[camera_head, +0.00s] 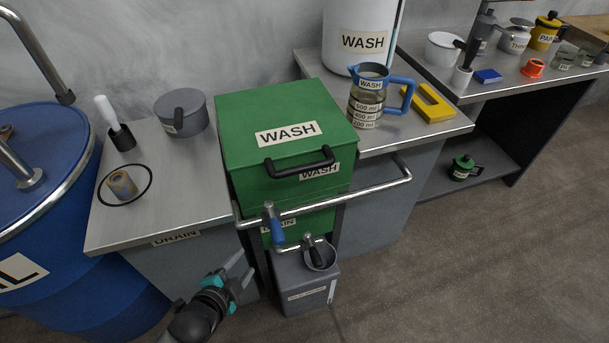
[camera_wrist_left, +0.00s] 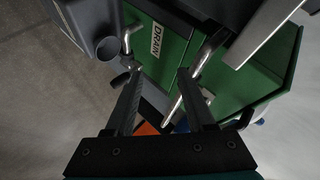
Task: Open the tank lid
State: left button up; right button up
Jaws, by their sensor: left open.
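The green wash tank (camera_head: 240,118) stands in the middle of the bench, with its lid (camera_head: 280,105) down and a WASH label on top. A black handle (camera_head: 300,164) runs along the lid's front edge. My left gripper (camera_head: 242,274) is open and empty, low in front of the bench, below and left of the handle and apart from it. In the left wrist view the two fingers (camera_wrist_left: 163,100) are spread, with the tank's green body (camera_wrist_left: 165,45) and its DRAIN label beyond them. My right gripper is not in view.
A metal rail (camera_head: 370,190) crosses the tank's front below the handle. A blue-handled valve (camera_head: 275,226) and a grey bin (camera_head: 303,287) sit beneath. A measuring jug (camera_head: 366,97) stands right of the tank, a grey pot (camera_head: 182,112) left. A blue drum (camera_head: 50,160) is far left.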

pick_arm(q)
jog(key=w+d+r+m+t+h+b, duration=0.1)
jog(key=w+d+r+m+t+h, duration=0.2)
jog(key=r, duration=0.5)
jog(key=m+h+b, duration=0.1)
jog(key=m+b, duration=0.1)
jog(key=m, duration=0.2)
send_near(302, 172)
jog(key=shift+t, duration=0.3)
jog(key=b+x, duration=0.1)
jog(key=x, duration=0.4)
jog(key=shift+w+d+f+b, duration=0.1)
jog(key=shift+w+f+b, duration=0.15)
jog(key=shift+b, duration=0.15)
jog(key=b+x, duration=0.1)
jog(key=x, duration=0.3)
jog(key=shift+w+d, duration=0.15)
jog(key=shift+w+d+f, duration=0.1)
jog(key=shift+w+d, duration=0.2)
jog(key=shift+w, duration=0.25)
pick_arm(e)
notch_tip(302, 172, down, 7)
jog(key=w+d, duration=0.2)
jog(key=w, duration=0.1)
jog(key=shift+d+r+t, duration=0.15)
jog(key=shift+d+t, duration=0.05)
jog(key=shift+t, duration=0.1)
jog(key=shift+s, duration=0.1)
